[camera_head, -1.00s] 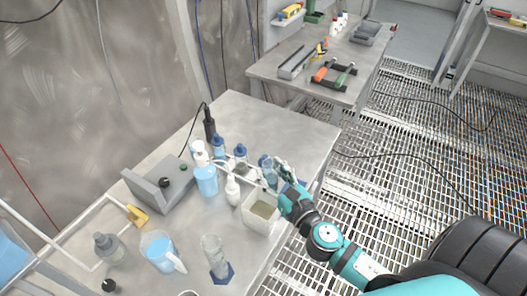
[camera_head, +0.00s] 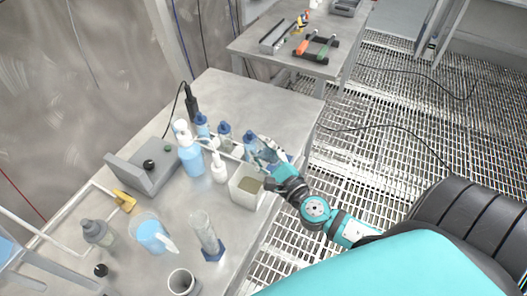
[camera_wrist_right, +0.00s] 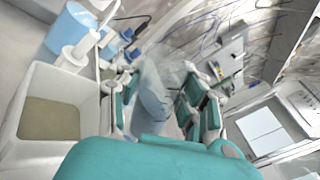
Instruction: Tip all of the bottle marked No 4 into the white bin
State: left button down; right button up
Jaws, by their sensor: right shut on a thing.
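My right gripper (camera_head: 272,172) is at the right edge of the near bench, just behind and right of the white bin. It is shut on a clear bottle (camera_wrist_right: 152,90) with bluish contents, which stands between the fingers in the right wrist view. The bottle looks roughly upright in the head view, partly hidden by the gripper. I cannot read a No 4 mark on it. The white bin (camera_head: 240,196) is an open square tub with a dull brownish-green bottom; it also shows at the left of the right wrist view (camera_wrist_right: 14,132). My left gripper is not in view.
Blue-capped bottles (camera_head: 225,134) stand in a row behind the bin. A blue pump bottle (camera_head: 190,158) and a white squeeze bottle (camera_head: 219,168) stand left of it. The bench's back right is clear.

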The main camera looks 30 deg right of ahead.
jog(key=shift+n, duration=0.3)
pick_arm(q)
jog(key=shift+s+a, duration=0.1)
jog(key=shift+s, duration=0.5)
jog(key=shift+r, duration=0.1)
pick_arm(e)
jog(key=shift+f+n+p, duration=0.25)
jog(key=shift+n+p, duration=0.15)
jog(key=shift+n, duration=0.5)
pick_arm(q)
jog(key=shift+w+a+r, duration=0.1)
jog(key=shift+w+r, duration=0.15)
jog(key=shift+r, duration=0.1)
pick_arm(e)
jog(key=shift+f, duration=0.1)
jog(key=shift+n, duration=0.3)
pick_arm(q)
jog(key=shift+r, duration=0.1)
pick_arm(e)
jog(key=shift+f+n, duration=0.8)
jog(key=shift+n, duration=0.3)
